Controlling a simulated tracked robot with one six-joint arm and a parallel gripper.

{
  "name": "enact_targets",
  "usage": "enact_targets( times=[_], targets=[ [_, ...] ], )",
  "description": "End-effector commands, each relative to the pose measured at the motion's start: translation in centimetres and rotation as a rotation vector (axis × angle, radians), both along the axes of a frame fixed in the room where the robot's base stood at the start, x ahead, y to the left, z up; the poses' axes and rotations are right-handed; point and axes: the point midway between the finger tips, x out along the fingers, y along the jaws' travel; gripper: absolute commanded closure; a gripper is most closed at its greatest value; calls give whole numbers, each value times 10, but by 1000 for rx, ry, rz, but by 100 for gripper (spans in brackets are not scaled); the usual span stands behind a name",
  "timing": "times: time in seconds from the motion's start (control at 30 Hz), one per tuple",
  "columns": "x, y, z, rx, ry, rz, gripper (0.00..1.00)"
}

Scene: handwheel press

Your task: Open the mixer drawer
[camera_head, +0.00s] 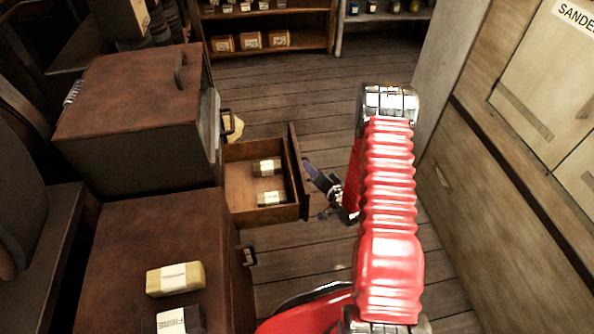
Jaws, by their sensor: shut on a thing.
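A wooden drawer (258,214) stands pulled out to the right from the brown cabinet, left of the picture's middle. Its inside is visible, with two small labelled packages (266,168) (271,198) in it. My gripper (311,170) is at the outer side of the drawer's front panel (298,172), shut on the drawer handle. The handle itself is hidden behind the panel and the fingers.
A brown box-shaped unit (130,90) with a top handle stands left of the drawer. A nearer brown cabinet (125,240) carries a yellow package (174,279) and a dark one (180,320). Pale cabinets (500,170) line the right. Plank floor (300,110) is clear beyond the drawer.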

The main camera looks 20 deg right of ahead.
Motion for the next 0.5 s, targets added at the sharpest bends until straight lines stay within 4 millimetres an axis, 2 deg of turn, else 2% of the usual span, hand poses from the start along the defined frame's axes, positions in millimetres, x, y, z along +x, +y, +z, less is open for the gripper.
enact_targets(
  times=[0.2,0.5],
  targets=[
    [-3,-10,-4,0,11,1,100],
    [-3,-9,-4,1,11,2,100]
  ],
)
